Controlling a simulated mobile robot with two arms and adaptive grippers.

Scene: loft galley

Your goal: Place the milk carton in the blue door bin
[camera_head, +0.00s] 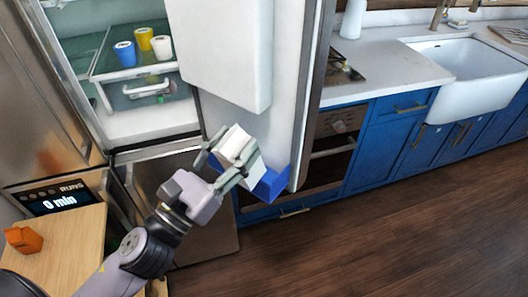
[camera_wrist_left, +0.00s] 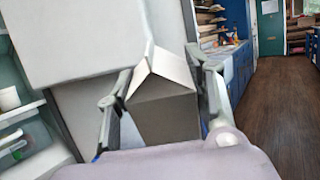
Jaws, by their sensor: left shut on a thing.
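The white milk carton (camera_head: 233,144) has a gabled top and is tilted in the head view. My left gripper (camera_head: 236,162) is shut on the milk carton, one finger on each side. The left wrist view shows the carton (camera_wrist_left: 165,98) between the fingers (camera_wrist_left: 160,100). The blue door bin (camera_head: 271,184) is on the open fridge door, just beyond and to the right of the carton. The gripper and carton hide part of the bin. I cannot tell whether the carton touches it. My right gripper is not in view.
The fridge door (camera_head: 290,90) stands open, with a large white box-shaped part (camera_head: 226,50) above the carton. Blue, yellow and white cups stand on a fridge shelf (camera_head: 112,74). An orange block (camera_head: 23,239) lies on a wooden top at left. The floor (camera_head: 380,235) at right is clear.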

